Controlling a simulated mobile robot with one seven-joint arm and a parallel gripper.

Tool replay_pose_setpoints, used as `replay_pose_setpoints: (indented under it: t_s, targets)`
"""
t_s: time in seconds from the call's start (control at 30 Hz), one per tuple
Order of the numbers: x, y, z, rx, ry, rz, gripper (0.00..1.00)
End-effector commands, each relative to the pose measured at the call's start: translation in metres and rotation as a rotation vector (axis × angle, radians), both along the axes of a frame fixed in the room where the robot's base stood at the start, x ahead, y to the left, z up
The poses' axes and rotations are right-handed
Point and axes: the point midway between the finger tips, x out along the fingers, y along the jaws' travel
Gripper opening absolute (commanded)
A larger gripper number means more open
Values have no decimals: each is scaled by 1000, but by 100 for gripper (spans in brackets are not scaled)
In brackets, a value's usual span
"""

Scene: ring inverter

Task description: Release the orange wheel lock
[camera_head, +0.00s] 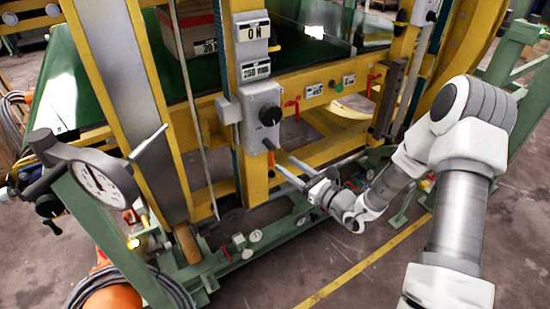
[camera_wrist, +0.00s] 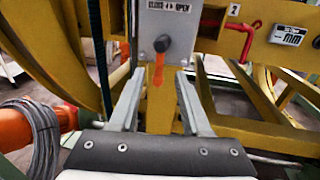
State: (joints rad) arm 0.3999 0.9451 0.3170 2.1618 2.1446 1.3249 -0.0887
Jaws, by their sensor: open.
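The orange wheel lock (camera_wrist: 158,70) is a short lever hanging straight down from a black pivot on a grey panel marked CLOSE and OPEN, in the wrist view. In the head view the grey box (camera_head: 251,100) with its black knob is on the yellow frame, and only a small bit of the orange lever (camera_head: 271,158) shows at its lower edge. My gripper (camera_head: 284,162) points at the box from the lower right. In the wrist view my gripper (camera_wrist: 159,74) is open, with one finger on each side of the lever. I cannot tell whether the fingertips reach around it.
Red handles (camera_head: 293,105) stick out from the yellow frame to the right. A yellow post (camera_head: 239,80) carries the ON sign. A round dial gauge (camera_head: 98,185) stands at the left. A yellow line crosses the open floor at the front.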

Motion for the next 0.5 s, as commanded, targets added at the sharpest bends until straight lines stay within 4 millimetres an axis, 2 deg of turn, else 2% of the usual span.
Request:
replay_pose_setpoints:
  t_s: [0.2,0.5]
  targets:
    - [28,29,-1,0,-1,2,48]
    - [43,44,0,-1,1,0,48]
